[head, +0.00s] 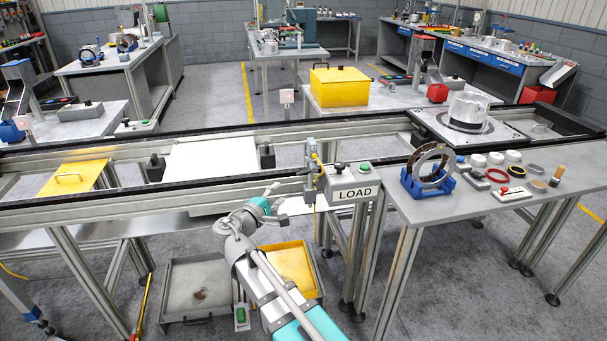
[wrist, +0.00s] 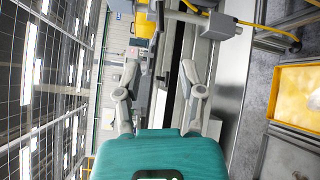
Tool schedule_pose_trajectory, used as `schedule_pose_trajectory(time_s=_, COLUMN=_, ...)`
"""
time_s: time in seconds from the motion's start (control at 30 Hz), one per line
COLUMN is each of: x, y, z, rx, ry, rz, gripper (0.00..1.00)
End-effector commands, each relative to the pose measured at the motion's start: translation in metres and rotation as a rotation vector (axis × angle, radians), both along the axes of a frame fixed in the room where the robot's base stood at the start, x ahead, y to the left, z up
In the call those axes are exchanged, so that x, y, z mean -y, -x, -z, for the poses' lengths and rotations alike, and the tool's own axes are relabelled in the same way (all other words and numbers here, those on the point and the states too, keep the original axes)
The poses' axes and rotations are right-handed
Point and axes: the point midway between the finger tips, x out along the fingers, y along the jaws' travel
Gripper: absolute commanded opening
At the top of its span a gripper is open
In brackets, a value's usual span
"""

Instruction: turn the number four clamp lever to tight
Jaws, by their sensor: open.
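My gripper (head: 270,191) is above the near rail of the conveyor, left of the LOAD box. It also shows in the wrist view (wrist: 159,75), with its two fingers spread apart and nothing between them. A pallet (head: 430,119) with a metal housing (head: 468,110) on it sits on the conveyor at the right, well away from my gripper. I cannot make out a number four clamp lever or its position in either view.
The LOAD box (head: 352,194) with a green button stands right of my gripper. A bench (head: 440,210) at the right holds a blue stand with a ring (head: 428,170) and several small parts. A white plate (head: 210,158) spans the rails.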

Motion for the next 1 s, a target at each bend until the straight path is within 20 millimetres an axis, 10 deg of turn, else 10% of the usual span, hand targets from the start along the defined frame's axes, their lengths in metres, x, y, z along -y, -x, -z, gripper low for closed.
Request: schedule_pose_trajectory(time_s=1.0, x=0.059, y=-0.11, z=0.003, rx=0.0, ry=0.0, rz=0.002, gripper=0.51)
